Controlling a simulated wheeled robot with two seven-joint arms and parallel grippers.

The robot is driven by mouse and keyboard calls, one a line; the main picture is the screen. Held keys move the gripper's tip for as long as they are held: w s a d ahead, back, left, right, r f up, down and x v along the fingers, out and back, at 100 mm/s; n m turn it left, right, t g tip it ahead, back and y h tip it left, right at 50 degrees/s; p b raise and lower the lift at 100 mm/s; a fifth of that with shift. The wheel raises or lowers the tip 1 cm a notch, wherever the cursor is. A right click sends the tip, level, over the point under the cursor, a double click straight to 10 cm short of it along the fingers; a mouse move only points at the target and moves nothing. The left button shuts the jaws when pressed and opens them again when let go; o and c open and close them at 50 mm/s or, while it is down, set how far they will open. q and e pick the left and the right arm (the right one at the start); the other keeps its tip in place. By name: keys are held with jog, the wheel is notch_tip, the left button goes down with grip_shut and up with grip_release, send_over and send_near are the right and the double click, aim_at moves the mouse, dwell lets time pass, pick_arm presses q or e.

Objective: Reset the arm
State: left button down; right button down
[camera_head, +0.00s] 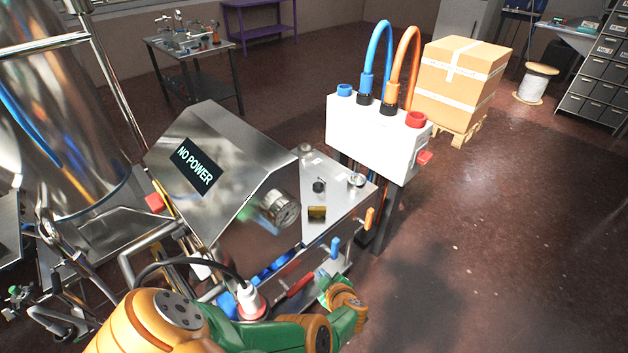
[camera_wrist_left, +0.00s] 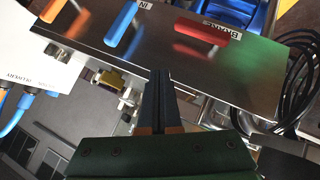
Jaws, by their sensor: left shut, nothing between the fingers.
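My left arm (camera_head: 165,325), orange and green, comes in from the bottom left in the head view and reaches in front of the metal machine (camera_head: 225,175). My left gripper (camera_head: 342,296) is low beside the machine's front side, its fingers mostly hidden in that view. In the left wrist view the dark fingers (camera_wrist_left: 160,85) are together and empty. They point toward a metal panel (camera_wrist_left: 200,70) with an orange handle (camera_wrist_left: 52,10), a blue handle (camera_wrist_left: 121,23) and a red handle (camera_wrist_left: 201,29), and appear apart from the handles. My right gripper is in neither view.
The machine carries a "NO POWER" display (camera_head: 195,166) and a gauge (camera_head: 279,208). A white plug (camera_head: 250,300) with a black cable is close to my arm. A white box (camera_head: 375,135) with blue and orange hoses stands behind. The floor at right (camera_head: 510,240) is clear.

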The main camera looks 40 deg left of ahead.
pick_arm(q)
jog(key=shift+d+r, duration=0.25)
jog(key=shift+d, duration=0.05)
jog(key=s+d+f+m+t+h, duration=0.1)
jog(key=s+d+f+m+h, duration=0.3)
jog(key=s+f+m, duration=0.3)
jog(key=s+d+f+m+t+h, duration=0.1)
jog(key=s+d+f+m+h, duration=0.4)
jog(key=m, duration=0.4)
jog(key=s+f+m+g, duration=0.2)
jog(key=s+m+g, duration=0.1)
jog(key=s, duration=0.6)
jog(key=s+f+m+g, duration=0.1)
jog(key=s+m+g, duration=0.1)
jog(key=s, duration=0.8)
jog(key=shift+s+a+f+m+g, duration=0.3)
jog(key=shift+a+f+m+g, duration=0.1)
jog(key=shift+g, duration=0.2)
